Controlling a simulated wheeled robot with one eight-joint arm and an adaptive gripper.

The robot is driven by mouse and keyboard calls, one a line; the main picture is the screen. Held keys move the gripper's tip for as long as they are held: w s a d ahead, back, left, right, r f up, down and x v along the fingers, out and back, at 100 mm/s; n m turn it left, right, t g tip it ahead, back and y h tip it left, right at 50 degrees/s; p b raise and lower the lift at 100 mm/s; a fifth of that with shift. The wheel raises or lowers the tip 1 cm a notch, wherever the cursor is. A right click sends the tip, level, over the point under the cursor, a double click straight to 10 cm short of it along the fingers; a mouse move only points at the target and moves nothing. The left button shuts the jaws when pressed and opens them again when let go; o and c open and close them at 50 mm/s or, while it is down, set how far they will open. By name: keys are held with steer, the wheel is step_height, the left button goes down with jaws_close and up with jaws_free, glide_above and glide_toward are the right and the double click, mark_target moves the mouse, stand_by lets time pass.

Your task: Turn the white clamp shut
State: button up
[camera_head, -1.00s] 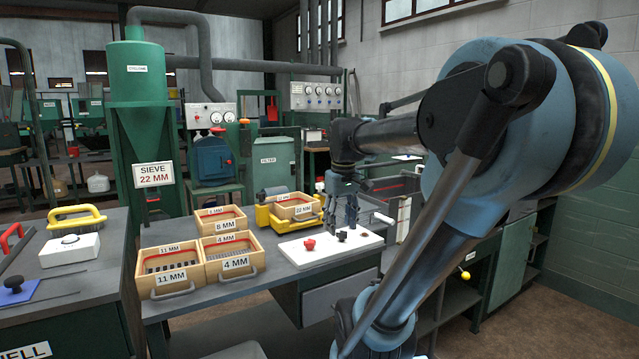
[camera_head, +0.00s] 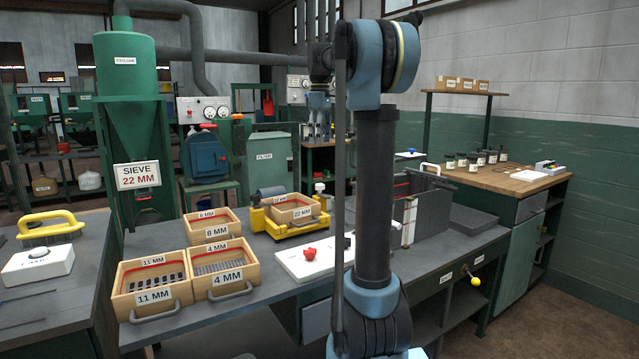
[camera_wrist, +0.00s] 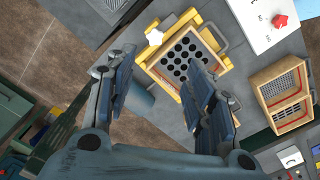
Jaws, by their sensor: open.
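The white clamp (camera_head: 319,187) is a small white knob on the back right corner of the yellow shaker (camera_head: 283,232). In the wrist view the clamp (camera_wrist: 154,38) looks like a white star-shaped knob beside the shaker's corner. A wooden sieve box marked 22 MM (camera_head: 296,212) sits in the shaker; its perforated plate shows from above in the wrist view (camera_wrist: 183,55). My gripper (camera_head: 317,132) points down, high above the bench. In the wrist view my gripper (camera_wrist: 160,68) is open and empty, its fingers apart. It touches nothing.
Wooden sieve boxes marked 8 MM (camera_head: 215,231), 4 MM (camera_head: 231,281) and 11 MM (camera_head: 153,297) stand left of the shaker. A white panel with a red knob (camera_head: 309,254) lies in front. A grey bin (camera_head: 432,213) stands to the right.

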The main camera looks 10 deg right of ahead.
steer(key=f, duration=1.1)
steer(key=w+f, duration=0.1)
steer(key=f, duration=0.5)
steer(key=shift+w, duration=0.1)
